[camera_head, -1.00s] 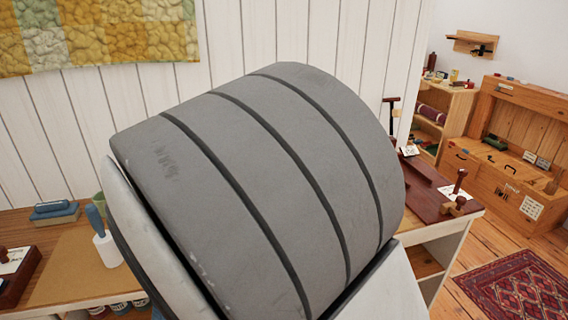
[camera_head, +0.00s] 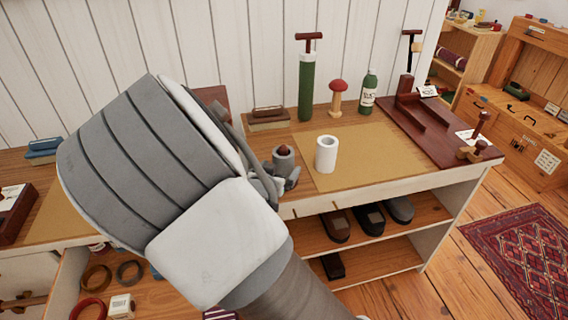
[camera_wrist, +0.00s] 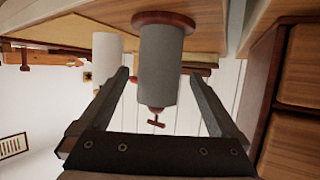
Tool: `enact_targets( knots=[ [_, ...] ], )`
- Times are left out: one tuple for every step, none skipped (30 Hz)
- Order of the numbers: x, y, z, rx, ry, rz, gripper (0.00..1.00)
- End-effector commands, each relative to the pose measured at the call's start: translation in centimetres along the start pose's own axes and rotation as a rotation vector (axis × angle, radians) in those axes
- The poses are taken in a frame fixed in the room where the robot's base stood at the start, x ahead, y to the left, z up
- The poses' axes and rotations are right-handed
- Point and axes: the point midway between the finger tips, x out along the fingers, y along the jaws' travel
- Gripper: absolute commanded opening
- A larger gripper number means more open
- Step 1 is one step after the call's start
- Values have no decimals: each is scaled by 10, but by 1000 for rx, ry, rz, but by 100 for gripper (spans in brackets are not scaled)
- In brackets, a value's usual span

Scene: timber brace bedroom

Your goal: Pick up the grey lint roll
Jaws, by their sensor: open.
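The grey lint roll (camera_head: 284,158) stands on the workbench left of a white roll (camera_head: 326,154), its lower part partly hidden by my gripper. In the wrist view the grey roll (camera_wrist: 161,62) appears inverted, with a dark red disc at its base. My gripper (camera_wrist: 158,78) is open, with one finger on each side of the grey roll in that view. Gaps show on both sides, and the fingers are not closed on it. My gripper (camera_head: 278,184) also shows beside the roll in the head view, largely hidden by my arm. The white roll (camera_wrist: 107,55) is outside the left finger.
A tan mat (camera_head: 365,165) lies on the bench (camera_head: 400,178). Behind stand a green pump (camera_head: 305,90), a red-topped wooden mushroom (camera_head: 337,98) and a green bottle (camera_head: 369,92). A brush (camera_head: 268,118) lies behind the grey roll. A dark red board (camera_head: 440,130) is at right.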

Motion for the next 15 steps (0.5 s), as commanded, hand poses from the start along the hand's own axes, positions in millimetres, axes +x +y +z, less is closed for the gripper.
enact_targets(
  knots=[
    [8,1,1,2,1,2,98],
    [10,0,1,1,0,1,98],
    [13,0,1,0,0,1,98],
    [14,0,1,-1,-1,1,98],
    [15,0,0,-1,-1,0,98],
    [18,0,0,-1,0,1,98],
    [20,0,0,0,0,1,98],
    [23,1,1,0,1,2,98],
    [29,1,2,1,1,2,98],
    [33,1,2,0,0,2,98],
    [38,1,2,1,0,1,98],
    [45,2,2,1,1,2,98],
    [50,2,2,1,1,2,98],
    [54,1,2,0,0,1,98],
    [58,2,1,0,0,1,98]
  ],
)
